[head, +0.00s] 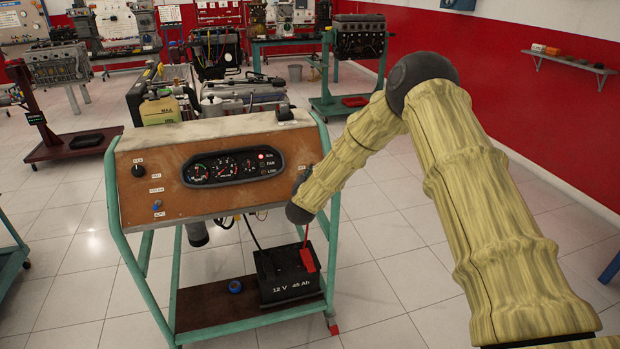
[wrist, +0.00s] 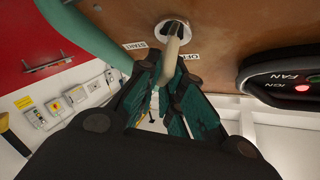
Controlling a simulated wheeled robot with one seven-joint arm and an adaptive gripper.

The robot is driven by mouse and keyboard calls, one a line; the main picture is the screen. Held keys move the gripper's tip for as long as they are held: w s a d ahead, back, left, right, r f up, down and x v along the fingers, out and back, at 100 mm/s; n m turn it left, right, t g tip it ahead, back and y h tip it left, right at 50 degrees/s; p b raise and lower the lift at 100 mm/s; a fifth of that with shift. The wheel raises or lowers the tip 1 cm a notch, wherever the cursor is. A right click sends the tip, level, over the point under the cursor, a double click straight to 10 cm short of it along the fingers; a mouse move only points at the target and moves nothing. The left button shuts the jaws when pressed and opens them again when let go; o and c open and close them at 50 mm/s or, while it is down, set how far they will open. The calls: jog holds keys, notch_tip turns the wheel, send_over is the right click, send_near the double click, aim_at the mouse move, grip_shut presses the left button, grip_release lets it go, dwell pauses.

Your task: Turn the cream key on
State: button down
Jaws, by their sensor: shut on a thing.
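The cream key (wrist: 172,62) sticks out of a round metal switch (wrist: 173,30) on the brown panel in the wrist view. Labels reading START (wrist: 136,45) and OFF (wrist: 186,66) flank the switch. My gripper (wrist: 165,80) is shut on the key, with its teal fingers on either side of it. In the head view my arm hides the key and most of the gripper at the right end of the panel (head: 165,212). The red IGN lamp (head: 262,156) on the gauge cluster is lit, and it also glows in the wrist view (wrist: 302,88).
The panel sits on a green-framed trainer cart (head: 120,262) with a black battery (head: 290,275) below. A dark knob (head: 137,171) and a blue toggle (head: 156,206) are on the panel's left. The tiled floor in front is clear. Other engine stands are behind.

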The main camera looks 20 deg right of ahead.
jog(key=shift+m, duration=0.4)
jog(key=c, duration=1.6)
grip_release()
jog(key=shift+d, duration=0.1)
jog(key=shift+o, duration=0.2)
jog(key=shift+s, duration=0.1)
jog(key=v, duration=1.2)
